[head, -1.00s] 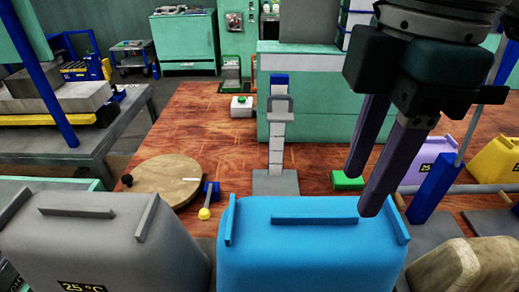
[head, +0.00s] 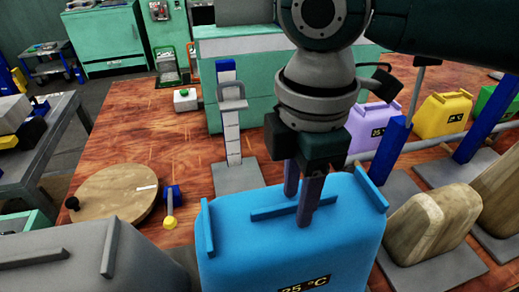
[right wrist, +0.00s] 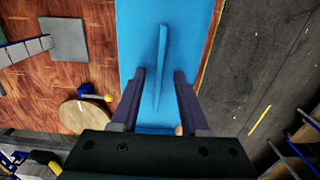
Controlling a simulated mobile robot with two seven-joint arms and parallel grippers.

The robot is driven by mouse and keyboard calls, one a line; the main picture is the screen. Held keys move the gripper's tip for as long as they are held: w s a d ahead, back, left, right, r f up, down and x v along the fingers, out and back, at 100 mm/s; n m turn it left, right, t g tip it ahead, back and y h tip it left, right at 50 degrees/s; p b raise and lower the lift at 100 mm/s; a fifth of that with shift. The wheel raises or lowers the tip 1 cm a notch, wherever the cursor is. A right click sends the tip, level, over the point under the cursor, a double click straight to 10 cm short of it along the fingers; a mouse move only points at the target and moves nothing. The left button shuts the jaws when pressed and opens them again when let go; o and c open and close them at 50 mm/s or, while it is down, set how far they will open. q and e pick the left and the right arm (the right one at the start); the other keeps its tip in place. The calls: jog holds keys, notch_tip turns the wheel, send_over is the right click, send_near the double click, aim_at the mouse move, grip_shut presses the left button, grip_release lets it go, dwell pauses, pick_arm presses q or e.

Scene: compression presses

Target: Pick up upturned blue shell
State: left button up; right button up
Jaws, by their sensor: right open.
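The upturned blue shell (head: 290,245) stands at the front middle of the head view, with a raised ridge along its top and a "25 °C" label on its front. My right gripper (head: 305,205) points down over the shell's top, with its fingertips close to the ridge. In the right wrist view the open fingers (right wrist: 160,80) stand on either side of the shell's ridge (right wrist: 161,60), with gaps between. Whether the fingers touch the shell cannot be told. My left gripper is not in view.
A grey shell (head: 85,262) stands left of the blue one. Wooden blocks (head: 430,225) stand on grey plates at right. Purple (head: 372,125) and yellow (head: 443,113) shells stand behind. A round wooden board (head: 115,193) and a grey-white post (head: 231,120) are on the table.

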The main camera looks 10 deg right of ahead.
jog(key=shift+f, duration=0.1)
jog(key=shift+c, duration=0.2)
grip_shut()
dwell(1.1)
